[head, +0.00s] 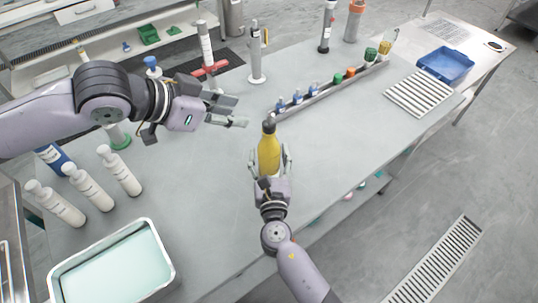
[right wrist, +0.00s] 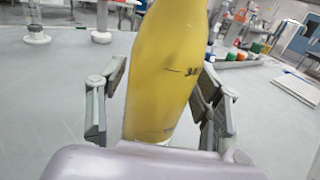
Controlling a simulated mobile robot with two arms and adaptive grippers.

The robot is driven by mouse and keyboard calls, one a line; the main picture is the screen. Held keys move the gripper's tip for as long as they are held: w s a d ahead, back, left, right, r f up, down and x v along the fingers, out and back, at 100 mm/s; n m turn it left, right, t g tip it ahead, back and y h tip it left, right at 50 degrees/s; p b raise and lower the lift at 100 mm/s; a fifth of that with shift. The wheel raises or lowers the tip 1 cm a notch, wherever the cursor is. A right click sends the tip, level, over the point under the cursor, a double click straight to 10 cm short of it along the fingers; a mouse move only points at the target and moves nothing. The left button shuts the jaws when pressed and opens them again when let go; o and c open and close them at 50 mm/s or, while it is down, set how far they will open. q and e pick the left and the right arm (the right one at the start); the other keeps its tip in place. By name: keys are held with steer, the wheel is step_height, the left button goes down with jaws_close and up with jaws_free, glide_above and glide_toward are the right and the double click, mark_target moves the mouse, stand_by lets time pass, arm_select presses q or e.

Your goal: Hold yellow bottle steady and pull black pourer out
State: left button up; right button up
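The yellow bottle (head: 269,155) stands upright near the table's front edge, with the black pourer (head: 269,124) in its neck. My right gripper (head: 270,160) has its fingers on both sides of the bottle's body. In the right wrist view the yellow bottle (right wrist: 165,70) is between the fingers, with a gap at the left finger; the right finger is close to it, and contact there is unclear. The pourer is out of that view. My left gripper (head: 240,111) is open and empty, left of the pourer and apart from it, its fingers pointing right.
A long rack (head: 325,93) with several small colored-capped bottles lies behind the yellow bottle. Several white bottles (head: 119,170) and a tray of pale liquid (head: 160,240) are at left. A blue tray (head: 446,64) and a slatted white rack (head: 420,92) are at right. The table's middle left is clear.

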arm_select(q)
steer(key=shift+c, duration=0.3)
arm_select(e)
steer(key=c, duration=1.1)
arm_select(q)
steer(key=n+t+h, duration=0.3)
steer(key=n+t, duration=0.5)
steer(key=n, duration=2.7)
glide_toward(270, 118)
steer(key=a+r, duration=0.1)
steer(key=shift+s+d+f+x, duration=0.1)
steer(key=shift+f+x, duration=0.05)
steer(key=shift+x, duration=1.7)
steer(key=shift+s+d+f+x, duration=0.1)
steer(key=shift+f+x, duration=0.05)
steer(key=shift+x, duration=1.7)
steer(key=shift+s+d+f+x, duration=0.1)
steer(key=shift+d+f+x, duration=0.05)
steer(key=shift+x, duration=1.65)
